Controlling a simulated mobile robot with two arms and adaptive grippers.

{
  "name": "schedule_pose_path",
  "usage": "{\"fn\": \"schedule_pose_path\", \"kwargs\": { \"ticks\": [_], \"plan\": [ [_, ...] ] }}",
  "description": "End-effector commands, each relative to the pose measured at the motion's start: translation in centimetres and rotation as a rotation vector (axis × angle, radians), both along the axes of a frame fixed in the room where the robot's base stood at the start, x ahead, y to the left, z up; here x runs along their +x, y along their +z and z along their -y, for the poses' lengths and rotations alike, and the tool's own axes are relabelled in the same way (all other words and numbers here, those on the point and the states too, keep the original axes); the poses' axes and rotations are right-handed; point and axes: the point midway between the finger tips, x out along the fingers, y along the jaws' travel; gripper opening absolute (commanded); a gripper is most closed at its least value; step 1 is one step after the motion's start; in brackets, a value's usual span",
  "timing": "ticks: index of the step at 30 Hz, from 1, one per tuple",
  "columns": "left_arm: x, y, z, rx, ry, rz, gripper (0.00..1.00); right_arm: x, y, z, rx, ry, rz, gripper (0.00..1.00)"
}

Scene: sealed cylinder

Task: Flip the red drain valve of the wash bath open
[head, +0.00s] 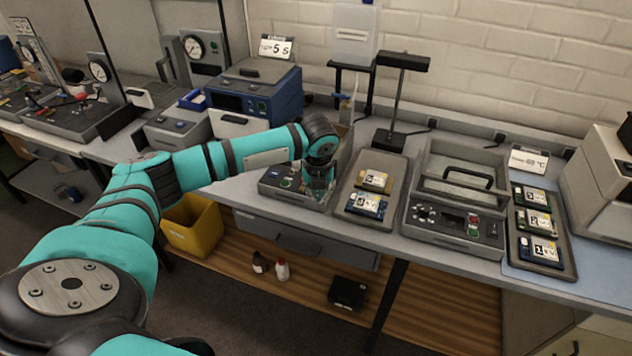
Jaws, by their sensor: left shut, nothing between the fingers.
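My left gripper (318,187) points down at the front of a grey bench unit (272,187) with a small control panel. This unit appears to be the wash bath. The gripper is shut and empty, and it covers much of the unit's right side. I cannot make out the red drain valve; it may be hidden behind the gripper or too small to see. I cannot tell whether the fingers touch the unit. My right gripper is not in view.
Right of the gripper, a tray (353,212) holds labelled modules. Beyond it stand a lidded grey machine (455,235) and another tray (562,262) of modules. A blue instrument (258,88) stands behind my left forearm. A yellow bin (193,228) is below the bench.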

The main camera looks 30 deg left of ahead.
Motion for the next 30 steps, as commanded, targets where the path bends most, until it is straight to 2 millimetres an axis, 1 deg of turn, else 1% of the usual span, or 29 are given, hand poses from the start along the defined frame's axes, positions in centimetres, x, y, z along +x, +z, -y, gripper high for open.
{"fn": "schedule_pose_path", "kwargs": {
  "ticks": [1, 3, 6, 12, 18, 26, 30],
  "plan": [
    [0.1, -1.0, -0.2, 0.000, 0.003, -0.005, 0.00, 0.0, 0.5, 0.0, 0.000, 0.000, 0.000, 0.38],
    [0.4, -2.4, -0.4, 0.000, 0.002, -0.004, 0.00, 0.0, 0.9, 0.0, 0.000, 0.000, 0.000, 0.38],
    [1.9, -1.9, -1.4, 0.001, 0.003, 0.001, 0.00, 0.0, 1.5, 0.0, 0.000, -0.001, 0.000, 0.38],
    [3.3, -2.1, -2.5, 0.000, 0.001, 0.001, 0.00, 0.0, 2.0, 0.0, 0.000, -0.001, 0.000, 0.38],
    [3.6, -2.2, -2.8, 0.001, 0.000, 0.001, 0.00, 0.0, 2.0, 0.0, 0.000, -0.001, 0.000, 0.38],
    [3.6, -2.2, -2.8, 0.001, 0.000, 0.001, 0.00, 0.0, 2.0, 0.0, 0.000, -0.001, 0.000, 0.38],
    [4.0, -2.3, -2.5, 0.000, 0.004, 0.001, 0.00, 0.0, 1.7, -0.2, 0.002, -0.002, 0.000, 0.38]
  ]
}}
